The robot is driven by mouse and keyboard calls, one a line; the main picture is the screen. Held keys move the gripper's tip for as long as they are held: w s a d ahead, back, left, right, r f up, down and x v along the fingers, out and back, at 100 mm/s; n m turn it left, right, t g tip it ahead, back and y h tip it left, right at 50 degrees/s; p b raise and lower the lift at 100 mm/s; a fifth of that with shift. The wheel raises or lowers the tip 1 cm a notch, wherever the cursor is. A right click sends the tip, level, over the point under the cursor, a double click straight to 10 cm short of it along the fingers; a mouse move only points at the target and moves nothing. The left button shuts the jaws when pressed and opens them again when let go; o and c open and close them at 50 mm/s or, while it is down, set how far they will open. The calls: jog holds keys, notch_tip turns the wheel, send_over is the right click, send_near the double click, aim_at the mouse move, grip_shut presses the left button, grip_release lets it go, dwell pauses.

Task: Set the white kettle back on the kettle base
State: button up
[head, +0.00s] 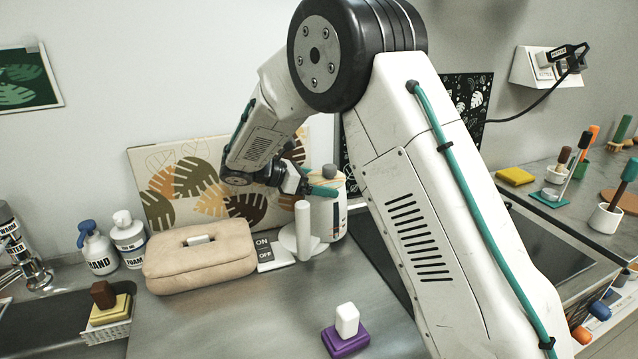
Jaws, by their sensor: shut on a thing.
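The exact grip is small and partly hidden. I cannot tell whether the kettle's bottom touches the disc or the counter.
An ON/OFF plate (264,254) and a beige tissue pouch (200,257) lie left of the disc. A leaf-patterned board (160,178) leans behind. A purple block with a white piece (346,340) sits in front. Bare counter (240,320) lies between. My arm hides the right side.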

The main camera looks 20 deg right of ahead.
jog(key=o, duration=1.7)
jog(key=shift+f, duration=0.1)
jog(key=v, duration=1.2)
jog(key=s+d+r+m+g+y, duration=0.1)
jog(key=s+d+r+m+y, duration=0.25)
jog(key=s+d, duration=0.4)
jog(key=s+d+r+m+y, duration=0.3)
jog(key=s+d+r+m, duration=0.15)
jog(key=s, duration=0.65)
jog(key=s+f+m+t+y, duration=0.3)
jog(key=s+m+y, duration=0.4)
jog(key=s, duration=1.5)
jog(key=f+m, duration=0.1)
jog(key=m, duration=0.2)
jog(key=shift+a, duration=0.35)
jog(key=shift+f, duration=0.1)
